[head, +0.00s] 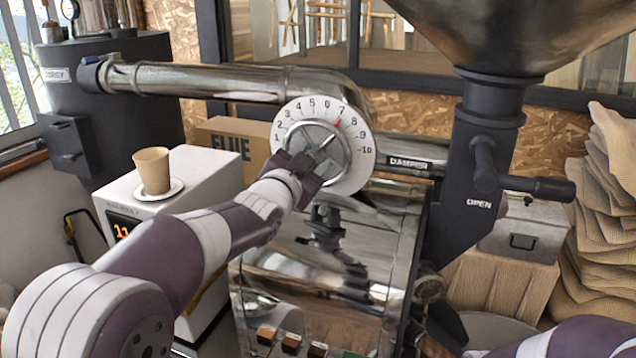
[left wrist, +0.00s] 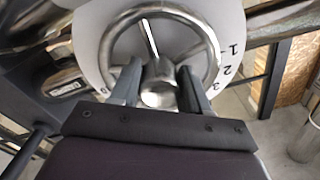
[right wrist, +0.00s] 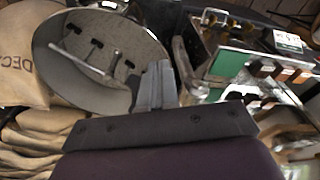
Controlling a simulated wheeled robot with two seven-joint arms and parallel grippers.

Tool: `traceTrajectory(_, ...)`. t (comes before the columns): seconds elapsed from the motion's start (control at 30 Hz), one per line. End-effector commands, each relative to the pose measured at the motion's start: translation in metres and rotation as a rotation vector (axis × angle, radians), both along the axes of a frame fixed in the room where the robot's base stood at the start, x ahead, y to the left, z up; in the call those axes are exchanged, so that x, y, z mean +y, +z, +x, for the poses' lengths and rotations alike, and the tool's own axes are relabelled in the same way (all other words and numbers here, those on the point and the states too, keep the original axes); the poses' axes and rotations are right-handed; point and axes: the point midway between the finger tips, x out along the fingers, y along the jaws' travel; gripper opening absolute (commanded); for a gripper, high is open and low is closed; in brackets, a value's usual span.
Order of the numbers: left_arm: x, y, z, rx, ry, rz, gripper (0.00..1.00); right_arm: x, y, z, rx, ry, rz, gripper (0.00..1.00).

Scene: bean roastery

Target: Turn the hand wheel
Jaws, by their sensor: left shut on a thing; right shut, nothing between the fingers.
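The hand wheel (head: 346,158) is a shiny metal ring with spokes, mounted in front of a white round dial (head: 362,170) with black numbers and a red mark near 7. My left gripper (head: 291,160) is at the wheel's lower left in the head view.
A pipe with a DAMPER label (head: 409,163) runs right of the dial. A dark hopper column (head: 487,130) with a lever stands further right. A white scale (head: 190,165) with a paper cup (head: 152,170) is at left. A round metal pan (right wrist: 60,60) lies near my right gripper.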

Motion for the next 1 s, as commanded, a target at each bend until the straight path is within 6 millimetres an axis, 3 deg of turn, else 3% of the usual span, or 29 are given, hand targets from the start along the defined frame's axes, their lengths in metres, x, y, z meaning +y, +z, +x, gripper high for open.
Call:
traceTrajectory(0.03,0.000,-0.013,0.000,-0.004,0.000,0.044,0.00,0.000,-0.015,0.000,0.000,0.000,0.000,0.00)
traceTrajectory(0.4,0.001,-0.011,0.001,-0.107,-0.001,0.381,0.00,0.000,-0.050,0.000,0.000,0.000,0.000,0.00)
traceTrajectory(1.0,0.002,-0.008,0.002,-0.251,-0.003,0.834,0.00,0.000,-0.075,0.000,0.000,0.000,0.000,0.00)
